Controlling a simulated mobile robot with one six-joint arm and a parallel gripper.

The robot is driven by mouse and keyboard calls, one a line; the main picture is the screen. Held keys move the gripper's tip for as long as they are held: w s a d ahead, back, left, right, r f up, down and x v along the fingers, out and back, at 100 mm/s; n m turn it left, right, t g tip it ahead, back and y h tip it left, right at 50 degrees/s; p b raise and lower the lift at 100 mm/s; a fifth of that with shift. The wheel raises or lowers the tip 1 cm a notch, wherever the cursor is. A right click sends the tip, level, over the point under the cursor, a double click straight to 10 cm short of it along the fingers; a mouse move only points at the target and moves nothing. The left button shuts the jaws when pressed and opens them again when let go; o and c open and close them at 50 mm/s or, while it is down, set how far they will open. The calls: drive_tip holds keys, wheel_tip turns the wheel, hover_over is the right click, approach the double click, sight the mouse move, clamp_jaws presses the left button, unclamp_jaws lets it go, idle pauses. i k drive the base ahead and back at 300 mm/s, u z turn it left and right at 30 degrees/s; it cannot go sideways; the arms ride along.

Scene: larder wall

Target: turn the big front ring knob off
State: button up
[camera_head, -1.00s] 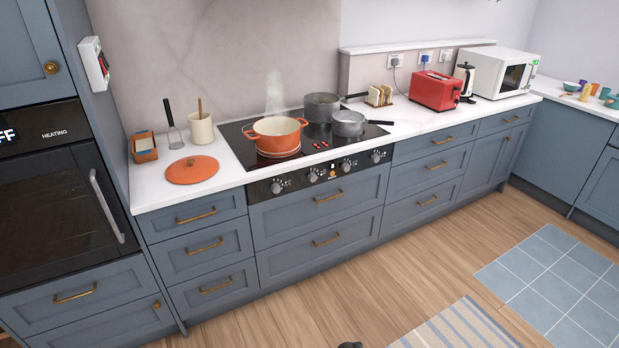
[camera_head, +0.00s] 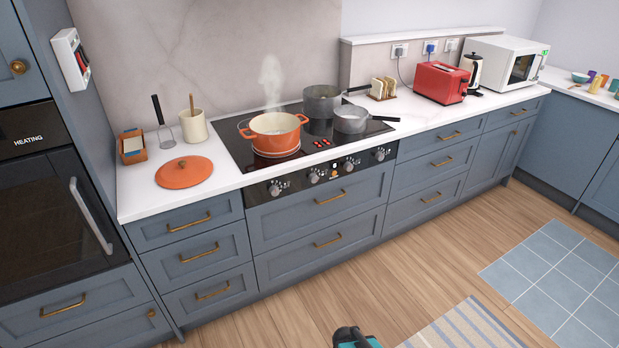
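A row of several silver-grey knobs runs along the black front panel (camera_head: 296,183) of the cooktop: a leftmost knob (camera_head: 276,188), a second knob (camera_head: 314,177), a third knob (camera_head: 348,166) and a rightmost knob (camera_head: 380,154). Their labels are too small to read. On the black cooktop (camera_head: 236,143), a steaming orange pot (camera_head: 275,137) stands at the front left over a red-glowing ring. Red marks (camera_head: 321,143) glow beside it. My gripper (camera_head: 346,336), dark with teal, just shows at the bottom edge, well away from the knobs; its fingers cannot be made out.
A grey pot (camera_head: 321,102) and a saucepan (camera_head: 351,119) stand on the cooktop. An orange lid (camera_head: 184,172) lies on the counter to the left. Drawers with brass handles (camera_head: 331,197) project below the panel. The wooden floor (camera_head: 290,320) in front is clear, with a striped rug (camera_head: 465,325) at right.

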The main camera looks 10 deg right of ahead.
sight(312, 178)
drive_tip(key=i, duration=0.4)
drive_tip(key=z, duration=0.05)
drive_tip(key=k, duration=1.35)
drive_tip(key=u, duration=0.25)
drive_tip(key=i, duration=0.4)
drive_tip(key=u, duration=0.65)
drive_tip(key=i, duration=1.4)
